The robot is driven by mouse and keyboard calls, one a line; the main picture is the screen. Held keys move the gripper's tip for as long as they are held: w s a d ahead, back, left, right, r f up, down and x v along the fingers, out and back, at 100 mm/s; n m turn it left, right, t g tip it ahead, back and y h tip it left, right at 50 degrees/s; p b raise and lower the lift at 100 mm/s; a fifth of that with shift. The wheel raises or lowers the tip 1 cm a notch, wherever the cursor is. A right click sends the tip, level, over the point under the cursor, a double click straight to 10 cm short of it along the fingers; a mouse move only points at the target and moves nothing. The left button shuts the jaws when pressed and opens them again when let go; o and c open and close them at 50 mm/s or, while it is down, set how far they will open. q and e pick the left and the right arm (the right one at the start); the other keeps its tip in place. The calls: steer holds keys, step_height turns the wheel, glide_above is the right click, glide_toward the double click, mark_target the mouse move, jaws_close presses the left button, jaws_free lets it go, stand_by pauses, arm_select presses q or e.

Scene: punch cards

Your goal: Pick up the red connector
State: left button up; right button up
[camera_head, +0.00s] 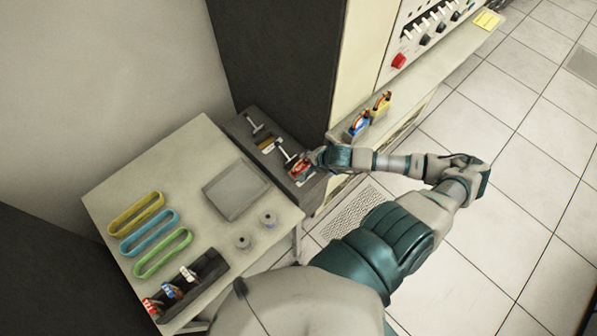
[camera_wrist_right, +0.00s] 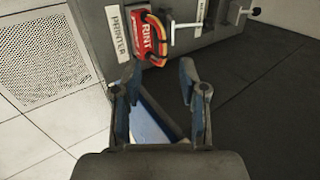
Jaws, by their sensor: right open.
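The red connector (camera_wrist_right: 150,42) has white lettering and a loop of red, orange and yellow cable. It sits against a grey unit beside a white label reading PRINTER in the right wrist view. In the head view the red connector (camera_head: 299,169) is at the right end of the dark box, partly covered by my gripper. My right gripper (camera_head: 312,160) is right at it. In the right wrist view my right gripper (camera_wrist_right: 159,76) is open, its two blue-grey fingers apart and empty, with the connector just beyond the fingertips. My left gripper is not in view.
Blue (camera_head: 359,125) and yellow (camera_head: 381,103) connectors stand on the cabinet ledge. The table (camera_head: 110,190) holds coloured loops, a grey tray and a dark rack (camera_head: 205,267) with small connectors.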

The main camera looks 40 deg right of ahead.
mark_target(300, 161)
steer(key=p+x, duration=0.1)
steer(key=x, duration=0.7)
steer(key=shift+w+d+f, duration=0.1)
steer(key=shift+w+d, duration=0.1)
steer(key=shift+w, duration=0.05)
steer(key=shift+w+a+f, duration=0.1)
steer(key=shift+a+f, duration=0.05)
steer(key=shift+f, duration=0.05)
steer(key=shift+a+r, duration=0.1)
steer(key=shift+a, duration=0.15)
steer(key=c, duration=0.7)
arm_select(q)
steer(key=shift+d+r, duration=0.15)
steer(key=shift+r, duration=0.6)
arm_select(e)
steer(key=shift+d, duration=0.25)
jaws_close()
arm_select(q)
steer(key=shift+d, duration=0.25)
